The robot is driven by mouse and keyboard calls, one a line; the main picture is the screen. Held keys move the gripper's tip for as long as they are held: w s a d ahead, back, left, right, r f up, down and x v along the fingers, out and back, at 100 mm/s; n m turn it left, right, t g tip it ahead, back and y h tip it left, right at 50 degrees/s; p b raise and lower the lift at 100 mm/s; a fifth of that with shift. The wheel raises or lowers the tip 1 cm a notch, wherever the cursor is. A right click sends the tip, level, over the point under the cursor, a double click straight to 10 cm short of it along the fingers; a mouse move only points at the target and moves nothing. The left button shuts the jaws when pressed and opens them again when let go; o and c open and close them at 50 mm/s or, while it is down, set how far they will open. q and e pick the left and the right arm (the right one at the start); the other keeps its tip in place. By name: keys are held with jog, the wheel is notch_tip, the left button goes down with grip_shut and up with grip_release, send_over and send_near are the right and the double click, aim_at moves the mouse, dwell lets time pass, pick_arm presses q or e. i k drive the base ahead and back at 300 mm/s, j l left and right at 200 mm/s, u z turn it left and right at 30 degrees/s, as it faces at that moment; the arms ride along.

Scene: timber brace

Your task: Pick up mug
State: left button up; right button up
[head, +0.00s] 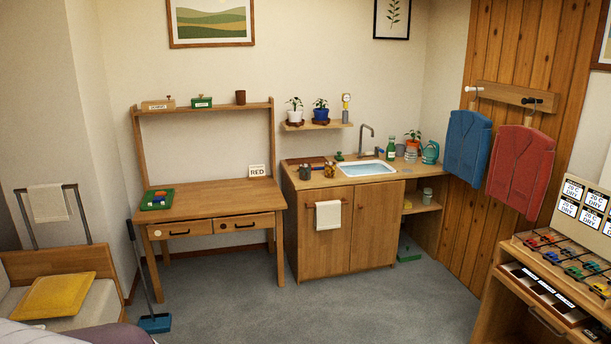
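No cup here is clearly marked out as the mug. A small brown cup (240,97) stands upright at the right end of the desk's top shelf. A dark grey cup-like vessel (305,172) stands at the counter's front left, beside a small amber jar (329,169). A teal cup-like item (427,196) sits on the open shelf under the counter's right end. All are small, and I cannot make out handles. Neither of my grippers is in view.
The wooden desk (215,200) holds a green tray (158,200) and a RED card (257,171). The sink (366,168) is in the counter. A blue-headed broom (155,323) leans by the desk's left leg. Grey floor (320,310) in the middle is clear.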

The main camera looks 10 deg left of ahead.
aim_at(304, 169)
jog(key=i+j+u, duration=0.1)
jog(key=i+u, duration=0.4)
jog(key=i, duration=1.25)
jog(key=i+z, duration=0.1)
jog(key=i, duration=0.55)
jog(key=i+j+z, duration=0.15)
jog(key=i, duration=0.5)
jog(key=i+j+z, duration=0.1)
jog(key=i, duration=0.55)
jog(key=i+j+z, duration=0.15)
jog(key=i+z, duration=0.25)
jog(key=i+j+z, duration=0.6)
jog(key=z, duration=0.15)
jog(key=i+j+z, duration=0.35)
jog(key=j+z, duration=0.15)
jog(key=j, duration=0.35)
jog(key=i, duration=0.05)
